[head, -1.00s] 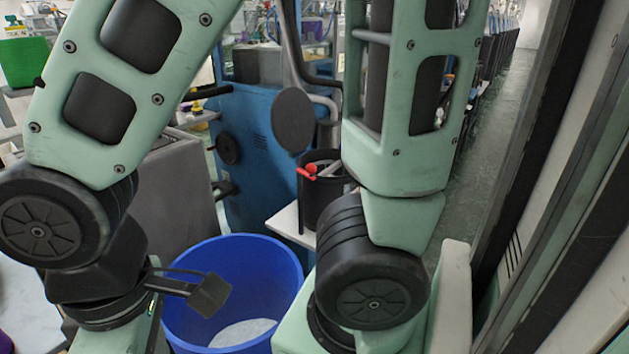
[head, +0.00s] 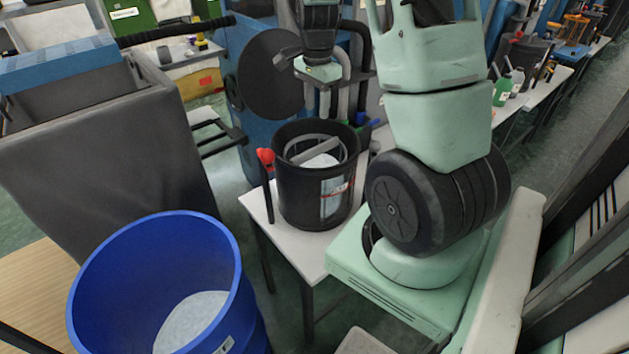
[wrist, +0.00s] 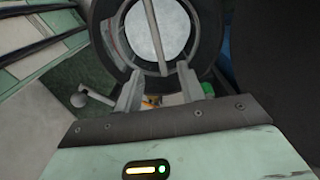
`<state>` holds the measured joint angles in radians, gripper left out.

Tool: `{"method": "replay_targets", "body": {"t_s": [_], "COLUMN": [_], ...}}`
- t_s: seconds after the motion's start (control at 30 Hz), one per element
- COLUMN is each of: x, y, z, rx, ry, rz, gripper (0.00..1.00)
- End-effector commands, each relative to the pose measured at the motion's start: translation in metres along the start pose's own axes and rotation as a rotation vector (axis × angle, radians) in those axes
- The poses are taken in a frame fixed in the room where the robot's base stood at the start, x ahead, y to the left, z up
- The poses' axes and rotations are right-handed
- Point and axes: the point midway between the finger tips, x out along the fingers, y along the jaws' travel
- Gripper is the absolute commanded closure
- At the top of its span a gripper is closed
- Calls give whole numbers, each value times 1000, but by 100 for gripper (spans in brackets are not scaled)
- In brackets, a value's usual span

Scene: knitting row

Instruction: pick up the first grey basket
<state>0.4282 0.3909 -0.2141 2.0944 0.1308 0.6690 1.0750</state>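A dark grey, nearly black basket (head: 317,205) with a grey handle (head: 315,151) across its top stands upright on a small white table. Something white lies inside it. My gripper (head: 318,98) points down above the basket, near its far rim. In the wrist view my gripper (wrist: 160,84) is open, its two fingers apart and empty. The basket's round rim (wrist: 100,40) and the handle (wrist: 154,32) show ahead, with the handle in line with the gap between the fingers. I cannot tell how far the fingertips are from the handle.
A blue barrel (head: 228,262) stands front left, and a large grey bin (head: 110,170) behind it. A red-topped black post (head: 268,172) stands beside the basket. A dark disc (head: 272,75) and pipes stand behind. The white table (head: 262,203) has little free room.

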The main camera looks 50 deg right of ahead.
Motion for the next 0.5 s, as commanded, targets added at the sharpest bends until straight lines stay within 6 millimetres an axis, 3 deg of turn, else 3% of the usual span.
{"method": "replay_targets", "body": {"t_s": [0.5], "x": [98], "y": [1], "z": [1], "rx": [4], "ry": [-2], "rz": [4], "gripper": [61]}}
